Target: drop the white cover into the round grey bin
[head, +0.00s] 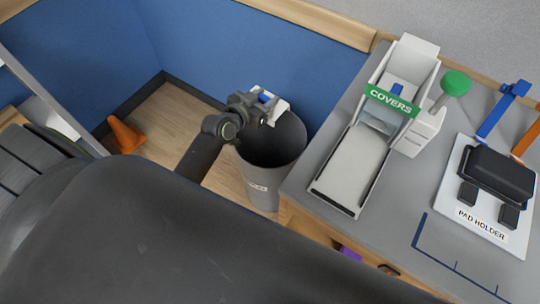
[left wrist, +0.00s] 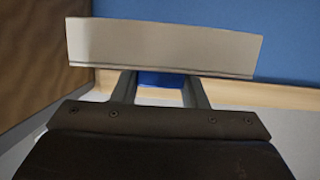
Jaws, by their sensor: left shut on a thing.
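The white cover (head: 280,108) is in my left gripper (head: 266,100), over the far left part of the round grey bin's opening in the head view. The left gripper is shut on the cover's blue tab. In the left wrist view the cover (left wrist: 165,46) spans crosswise beyond the fingers, with the blue tab (left wrist: 161,80) between them. The round grey bin (head: 270,178) stands on the floor left of the counter, its dark mouth open. Its inside bottom is hidden. My right gripper is not in view.
A grey counter (head: 388,205) right of the bin carries the covers dispenser (head: 352,168), a green knob (head: 456,83) and the pad holder (head: 476,212). An orange cone (head: 126,136) stands on the floor at left. Blue wall panels (head: 210,45) rise behind the bin.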

